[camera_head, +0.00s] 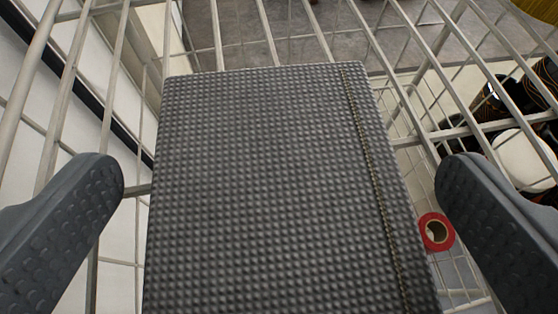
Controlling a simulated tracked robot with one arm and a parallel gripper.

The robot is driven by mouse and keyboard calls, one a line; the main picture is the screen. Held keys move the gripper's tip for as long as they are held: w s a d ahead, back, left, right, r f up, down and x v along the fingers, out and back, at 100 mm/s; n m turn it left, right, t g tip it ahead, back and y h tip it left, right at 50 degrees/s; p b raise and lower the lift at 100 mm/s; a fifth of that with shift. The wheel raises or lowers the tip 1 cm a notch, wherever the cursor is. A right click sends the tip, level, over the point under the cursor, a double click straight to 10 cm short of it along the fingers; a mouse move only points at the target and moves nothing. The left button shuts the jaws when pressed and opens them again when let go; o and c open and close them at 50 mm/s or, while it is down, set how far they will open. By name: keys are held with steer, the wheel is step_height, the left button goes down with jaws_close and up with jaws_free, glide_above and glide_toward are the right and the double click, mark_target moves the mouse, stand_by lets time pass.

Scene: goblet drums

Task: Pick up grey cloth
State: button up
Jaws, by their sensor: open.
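A dark grey, rectangular piece with a waffle-like texture and a stitched line near its right edge, which looks like the grey cloth (265,190), fills the middle of the view. It appears to lie on a pale wire rack; its near end runs out of the picture. My gripper (280,178) is open, with one grey studded finger at the left and the other at the right. The cloth shows between the fingers, with a gap on each side in the picture. I cannot tell how far below the fingertips it is.
Pale metal bars of the rack (271,32) surround the cloth. A red ring-shaped roll (436,232) shows lower, right of the cloth. Dark drums with a white head (524,158) stand at the right. A white wall or panel is at the left. Grey floor shows at the top.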

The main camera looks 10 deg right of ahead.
steer(key=shift+c, duration=0.3)
steer(key=c, duration=1)
steer(key=shift+o, duration=0.2)
